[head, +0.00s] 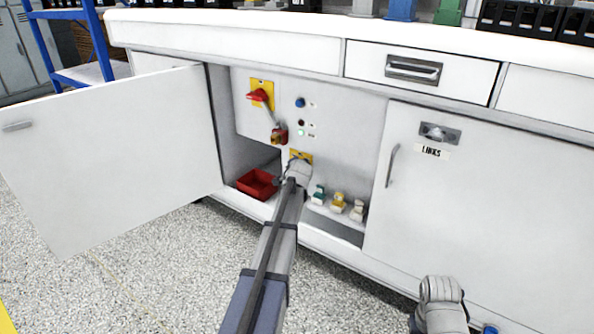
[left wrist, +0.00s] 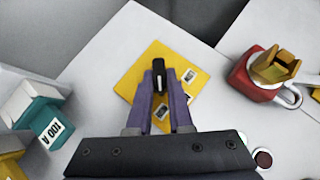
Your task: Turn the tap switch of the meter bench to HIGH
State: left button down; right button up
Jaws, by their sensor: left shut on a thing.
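The tap switch is a yellow plate (head: 301,155) low on the panel inside the open bench cabinet. In the left wrist view the yellow plate (left wrist: 133,80) carries small white labels, too small to read, and a black knob (left wrist: 188,76) with a white mark on it. My left gripper (head: 297,170) reaches into the cabinet at the plate. In the left wrist view its two fingers (left wrist: 160,88) are shut on the black knob, hiding part of it. My right gripper (head: 440,300) is low at the right, away from the bench front; its fingertips do not show clearly.
A cabinet door (head: 110,160) stands open at the left. A red tray (head: 257,183) and several coloured blocks (head: 338,202) sit beside my left arm.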

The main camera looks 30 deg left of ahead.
dwell(0.4)
pick_arm(q)
jog(key=c, duration=0.8)
grip_release()
jog(key=p+v, duration=0.3)
jog(key=v, duration=0.4)
jog(key=shift+s+d+r, duration=0.1)
jog(key=shift+s+d, duration=0.2)
